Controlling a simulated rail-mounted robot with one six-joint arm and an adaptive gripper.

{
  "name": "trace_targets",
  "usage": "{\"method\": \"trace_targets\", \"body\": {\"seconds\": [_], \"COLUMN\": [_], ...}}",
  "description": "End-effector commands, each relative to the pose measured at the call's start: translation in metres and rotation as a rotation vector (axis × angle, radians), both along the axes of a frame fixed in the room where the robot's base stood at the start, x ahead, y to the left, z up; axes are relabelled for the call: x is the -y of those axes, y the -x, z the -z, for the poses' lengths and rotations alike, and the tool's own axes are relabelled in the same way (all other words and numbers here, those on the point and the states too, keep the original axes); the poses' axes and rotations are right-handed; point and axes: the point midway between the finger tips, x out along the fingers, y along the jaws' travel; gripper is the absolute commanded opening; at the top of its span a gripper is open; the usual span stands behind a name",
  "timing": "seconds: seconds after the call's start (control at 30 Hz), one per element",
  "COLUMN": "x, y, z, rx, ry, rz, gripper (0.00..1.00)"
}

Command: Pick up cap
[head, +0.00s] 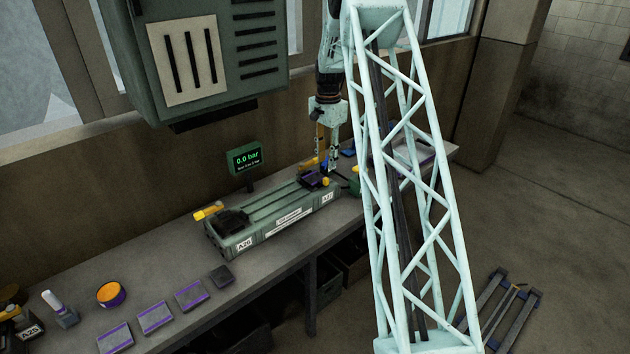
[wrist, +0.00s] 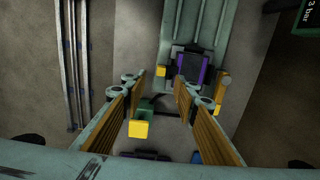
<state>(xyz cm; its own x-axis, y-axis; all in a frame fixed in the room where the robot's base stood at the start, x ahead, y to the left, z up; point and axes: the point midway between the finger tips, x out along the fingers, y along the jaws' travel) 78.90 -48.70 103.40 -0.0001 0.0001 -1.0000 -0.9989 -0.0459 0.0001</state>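I cannot tell for sure which piece is the cap; a dark block with purple edging (head: 315,179) sits at the right end of the long green fixture (head: 275,223) on the bench. The same block (wrist: 193,67) shows in the wrist view, just beyond my fingertips and toward the right finger. My gripper (head: 326,168) points down over that end of the fixture. In the wrist view its two fingers (wrist: 160,88) stand wide apart with nothing held between them. A yellow block (wrist: 138,129) on a green part shows below, between the fingers.
Several flat dark pieces, some purple-edged (head: 155,317), lie at the bench's front left near an orange-rimmed round tin (head: 111,294) and a white-capped bottle (head: 60,308). A display reading 0.0 bar (head: 245,158) stands behind the fixture. A green cabinet (head: 200,60) hangs above.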

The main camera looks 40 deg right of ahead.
Motion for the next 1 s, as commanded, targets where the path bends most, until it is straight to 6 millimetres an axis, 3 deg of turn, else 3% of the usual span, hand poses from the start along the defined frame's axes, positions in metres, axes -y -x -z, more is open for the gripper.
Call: {"method": "trace_targets", "body": {"seconds": [0.2,0.4,1.0], "x": [0.000,0.000,0.000], "y": [0.000,0.000,-0.001], "z": [0.029,0.043,0.053], "rx": [-0.001,0.000,0.000], "ry": [0.000,0.000,0.000], "rz": [0.000,0.000,0.000], "gripper": [0.27,0.27,0.27]}}
